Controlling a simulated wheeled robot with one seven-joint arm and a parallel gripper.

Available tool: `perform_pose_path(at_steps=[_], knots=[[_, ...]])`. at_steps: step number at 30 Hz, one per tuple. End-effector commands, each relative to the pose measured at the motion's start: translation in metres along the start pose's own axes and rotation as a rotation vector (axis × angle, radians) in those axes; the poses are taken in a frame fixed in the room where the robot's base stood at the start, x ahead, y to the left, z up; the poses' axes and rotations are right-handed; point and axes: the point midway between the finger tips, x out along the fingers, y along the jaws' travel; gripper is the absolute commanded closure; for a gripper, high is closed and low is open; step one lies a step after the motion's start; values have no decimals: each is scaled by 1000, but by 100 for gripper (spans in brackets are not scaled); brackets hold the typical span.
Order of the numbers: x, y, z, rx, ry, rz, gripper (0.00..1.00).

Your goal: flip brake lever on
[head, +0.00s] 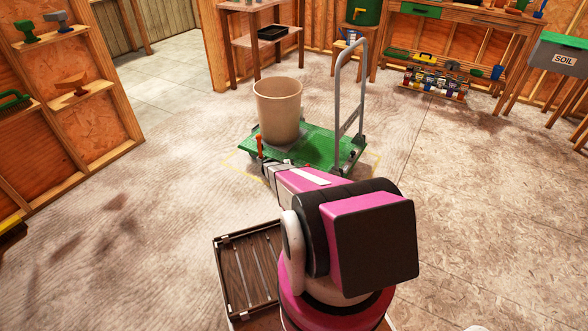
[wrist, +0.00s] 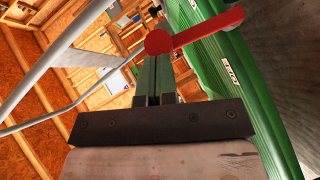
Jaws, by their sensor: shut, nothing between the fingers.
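The green platform cart (head: 315,150) stands on the floor in the head view, with a tan bucket (head: 278,108) on its deck and a grey handle frame (head: 342,90) at its right. The red brake lever (head: 259,146) shows at the cart's near left corner. In the wrist view the brake lever (wrist: 207,30) runs from a round red end in front of my fingers toward the cart's green edge (wrist: 225,70), which bears white lettering. My gripper (wrist: 158,60) is shut and empty, its tips at the round end; I cannot tell whether they touch. In the head view my arm partly hides the gripper.
Shelving (head: 75,85) stands at left, and a workbench (head: 470,20) and a soil bin (head: 560,60) at the back right. The floor right of the cart is clear.

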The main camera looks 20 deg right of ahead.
Motion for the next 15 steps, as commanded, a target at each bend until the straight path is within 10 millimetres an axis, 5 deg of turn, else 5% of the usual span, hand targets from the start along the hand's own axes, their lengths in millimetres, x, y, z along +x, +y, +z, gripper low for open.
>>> perform_pose_path(at_steps=[15], knots=[[22,13,22,167,1,-167,100]])
